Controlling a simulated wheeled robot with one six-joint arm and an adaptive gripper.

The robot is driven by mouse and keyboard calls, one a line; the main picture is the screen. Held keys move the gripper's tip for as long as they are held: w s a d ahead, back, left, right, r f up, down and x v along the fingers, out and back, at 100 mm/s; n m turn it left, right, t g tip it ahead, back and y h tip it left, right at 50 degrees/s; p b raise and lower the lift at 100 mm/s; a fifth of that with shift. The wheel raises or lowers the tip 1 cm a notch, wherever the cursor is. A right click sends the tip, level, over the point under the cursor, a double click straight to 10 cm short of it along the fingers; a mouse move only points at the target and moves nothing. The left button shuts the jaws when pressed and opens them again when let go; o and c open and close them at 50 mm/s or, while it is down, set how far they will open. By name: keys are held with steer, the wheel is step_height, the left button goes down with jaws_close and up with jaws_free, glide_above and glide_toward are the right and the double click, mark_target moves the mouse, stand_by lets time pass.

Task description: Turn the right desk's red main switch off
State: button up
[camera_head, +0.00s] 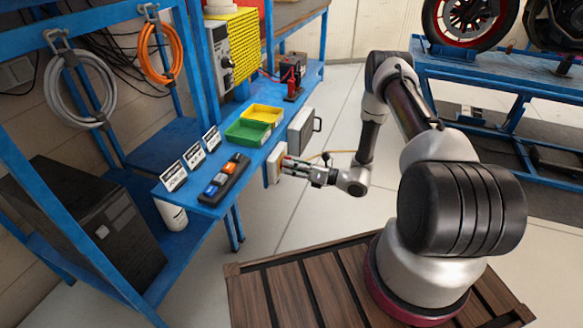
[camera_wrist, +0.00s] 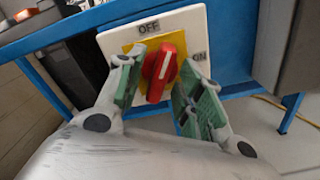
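The red main switch (camera_wrist: 161,72) is a rotary knob on a yellow plate in a white box, large in the wrist view. OFF is printed above it and ON to its right. The knob's white line points up and slightly right, between the two labels. My gripper (camera_wrist: 162,90) is open, with one green-padded finger on each side of the knob. Whether either pad touches the knob I cannot tell. In the head view the white switch box (camera_head: 275,163) hangs on the front edge of the blue desk (camera_head: 215,207), and my gripper (camera_head: 288,165) is right at its face.
A grey box with a handle (camera_head: 301,131) sits beside the switch box on the desk front. Green (camera_head: 248,131) and yellow (camera_head: 263,115) trays and a black panel with coloured buttons (camera_head: 224,178) lie on top. The floor (camera_head: 285,215) around the arm is clear.

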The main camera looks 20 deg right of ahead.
jaws_close()
steer(key=shift+n, duration=3.1)
steer(key=shift+w, duration=0.1)
jaws_free()
steer(key=shift+a, duration=0.1)
steer(key=v, duration=1.2)
